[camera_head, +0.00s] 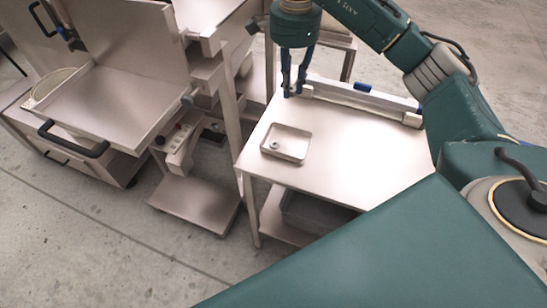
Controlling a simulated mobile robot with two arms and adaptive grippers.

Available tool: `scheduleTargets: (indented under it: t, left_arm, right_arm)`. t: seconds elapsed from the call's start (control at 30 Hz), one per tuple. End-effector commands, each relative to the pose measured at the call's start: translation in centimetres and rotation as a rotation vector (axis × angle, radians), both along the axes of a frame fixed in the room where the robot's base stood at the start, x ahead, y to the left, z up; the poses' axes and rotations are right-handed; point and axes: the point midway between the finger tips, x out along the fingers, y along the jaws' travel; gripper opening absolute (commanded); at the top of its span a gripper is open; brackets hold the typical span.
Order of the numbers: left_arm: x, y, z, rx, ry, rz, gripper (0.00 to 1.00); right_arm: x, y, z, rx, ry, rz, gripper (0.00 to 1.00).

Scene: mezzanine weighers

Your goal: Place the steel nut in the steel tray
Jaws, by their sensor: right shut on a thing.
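The steel tray (302,152) is a small shallow rectangular tray on the left part of the pale metal table. A small grey ring-like piece (275,144), which looks like a nut, lies inside it on the left. My right gripper (292,92) points down near the table's back left corner, above and behind the tray in the picture. Its fingers are close together on something too small to make out. I cannot tell whether that is a nut too. My left gripper is not in view.
The table (360,155) is clear in its middle and right. A long pale bar (365,97) with blue parts runs along its back edge. To the left stand a low platform scale (196,203) and a large steel cabinet with a black handle (75,140).

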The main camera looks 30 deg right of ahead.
Motion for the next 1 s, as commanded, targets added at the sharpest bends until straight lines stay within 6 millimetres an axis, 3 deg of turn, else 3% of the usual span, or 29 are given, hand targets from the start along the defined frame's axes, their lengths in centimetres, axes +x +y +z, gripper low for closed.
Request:
scheduleTargets:
  t: [0.1, 0.3, 0.6, 0.77, 1.0]
  left_arm:
    - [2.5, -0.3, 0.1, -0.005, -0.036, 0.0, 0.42]
    - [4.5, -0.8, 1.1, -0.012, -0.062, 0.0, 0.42]
    - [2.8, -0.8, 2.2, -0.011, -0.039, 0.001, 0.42]
    - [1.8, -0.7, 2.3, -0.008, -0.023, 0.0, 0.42]
    - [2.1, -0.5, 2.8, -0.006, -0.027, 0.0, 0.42]
  right_arm:
    - [-0.2, 0.0, -1.8, 0.0, 0.005, 0.0, 0.0]
    - [-0.3, 0.0, -6.8, 0.0, 0.008, -0.001, 0.0]
    - [-0.1, 0.0, -13.9, 0.0, 0.004, -0.001, 0.0]
    - [0.0, 0.0, -15.5, 0.0, 0.0, -0.001, 0.0]
    - [-0.1, 0.0, -18.0, 0.001, 0.004, -0.001, 0.0]
